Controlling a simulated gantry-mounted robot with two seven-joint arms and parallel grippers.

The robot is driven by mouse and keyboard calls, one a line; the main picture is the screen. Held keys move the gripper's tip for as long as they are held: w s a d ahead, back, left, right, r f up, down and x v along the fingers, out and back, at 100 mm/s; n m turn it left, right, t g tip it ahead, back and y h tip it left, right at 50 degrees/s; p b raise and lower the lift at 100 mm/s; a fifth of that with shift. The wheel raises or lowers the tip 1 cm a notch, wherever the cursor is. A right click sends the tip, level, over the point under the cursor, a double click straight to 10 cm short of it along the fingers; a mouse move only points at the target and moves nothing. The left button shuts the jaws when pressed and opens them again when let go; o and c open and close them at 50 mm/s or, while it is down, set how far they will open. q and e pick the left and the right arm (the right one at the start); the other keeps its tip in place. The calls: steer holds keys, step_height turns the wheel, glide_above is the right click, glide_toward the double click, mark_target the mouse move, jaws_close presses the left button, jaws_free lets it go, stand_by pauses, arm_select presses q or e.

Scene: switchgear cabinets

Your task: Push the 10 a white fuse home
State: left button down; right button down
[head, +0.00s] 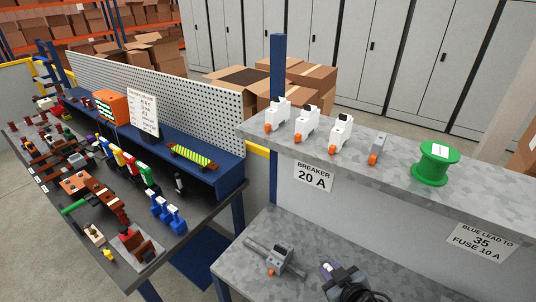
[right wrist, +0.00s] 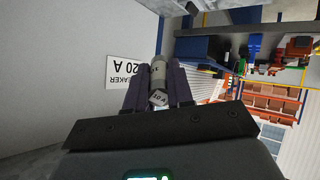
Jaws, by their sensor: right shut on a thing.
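My right gripper (head: 330,268) is low in the head view, over the lower grey shelf. In the right wrist view its two purple fingers (right wrist: 160,86) are shut on a small pale grey-white cylinder with a dark-lettered end, the fuse (right wrist: 158,72). My left gripper is not in view.
The upper shelf (head: 480,190) carries several white breakers (head: 307,124), a grey one (head: 377,148) and a green spool (head: 435,164). Labels read "BREAKER 20 A" (head: 312,176) and "BLUE LEAD TO 35 FUSE 10 A" (head: 481,242). A crowded workbench (head: 150,262) stands left.

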steer(key=d+f+m+h, duration=0.3)
steer(key=d+f, duration=0.1)
steer(key=d, duration=0.1)
steer(key=s+r+p, duration=0.4)
steer(key=r+p, duration=0.3)
steer(key=p, duration=0.2)
steer(key=s+r+p, duration=0.5)
steer(key=r+p, duration=0.3)
steer(key=p, duration=0.1)
steer(key=shift+p, duration=0.4)
